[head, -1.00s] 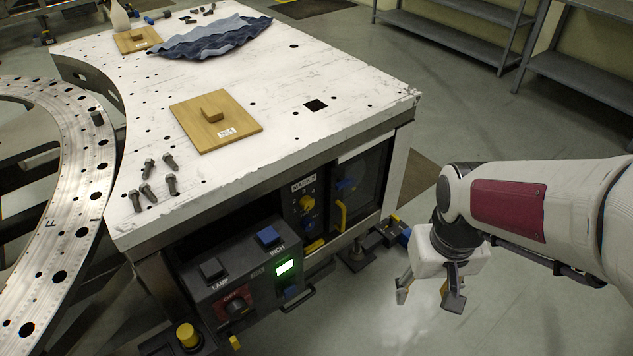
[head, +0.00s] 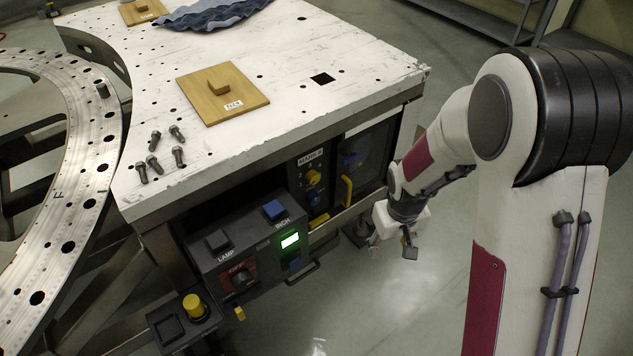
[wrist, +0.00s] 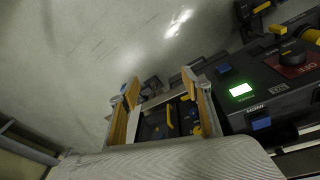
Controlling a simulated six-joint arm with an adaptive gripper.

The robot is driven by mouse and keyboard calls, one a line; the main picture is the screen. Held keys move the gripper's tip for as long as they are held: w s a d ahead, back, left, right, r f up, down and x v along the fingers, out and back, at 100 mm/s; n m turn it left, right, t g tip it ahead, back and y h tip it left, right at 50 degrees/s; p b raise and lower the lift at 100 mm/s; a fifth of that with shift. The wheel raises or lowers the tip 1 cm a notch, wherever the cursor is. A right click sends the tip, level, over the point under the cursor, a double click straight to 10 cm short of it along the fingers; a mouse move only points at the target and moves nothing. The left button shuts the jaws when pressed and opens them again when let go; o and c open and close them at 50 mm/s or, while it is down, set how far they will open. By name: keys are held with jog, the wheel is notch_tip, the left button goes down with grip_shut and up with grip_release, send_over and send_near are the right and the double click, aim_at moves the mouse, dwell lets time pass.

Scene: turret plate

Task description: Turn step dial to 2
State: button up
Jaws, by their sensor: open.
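The step dial (head: 313,177) is a yellow knob on a dark panel under the white tabletop, with small pale marks around it. I cannot tell which mark the dial points to. My gripper (head: 393,248) is open and empty, in the air to the right of and in front of the panel, apart from the dial. In the wrist view, its two tan fingers (wrist: 160,90) stand apart with the dark panel and its yellow parts between and behind them. The dial itself is not clear there.
A yellow handle (head: 346,190) sits right of the dial. A yellow button (head: 194,306) stands below. Open floor lies in front of the cabinet.

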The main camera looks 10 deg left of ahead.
jog(key=w+a+f+n+t, duration=0.1)
jog(key=w+a+f, duration=0.15)
jog(key=f, duration=0.35)
jog(key=w+a+f+n+t+y, duration=0.1)
jog(key=w+a+f, duration=0.1)
jog(key=w+f, duration=0.25)
jog(key=w+a+f+n, duration=0.1)
jog(key=w+a+f, duration=0.1)
jog(key=f, duration=0.4)
jog(key=n+t+y, duration=0.6)
jog(key=n+t, duration=0.1)
jog(key=t, duration=0.2)
send_near(315, 180)
jog(key=shift+w+a+f, duration=0.15)
jog(key=shift+w+f, duration=0.1)
jog(key=shift+w, duration=0.2)
jog(key=shift+w+a+f, duration=0.1)
jog(key=shift+w, duration=0.1)
jog(key=shift+x, duration=3.65)
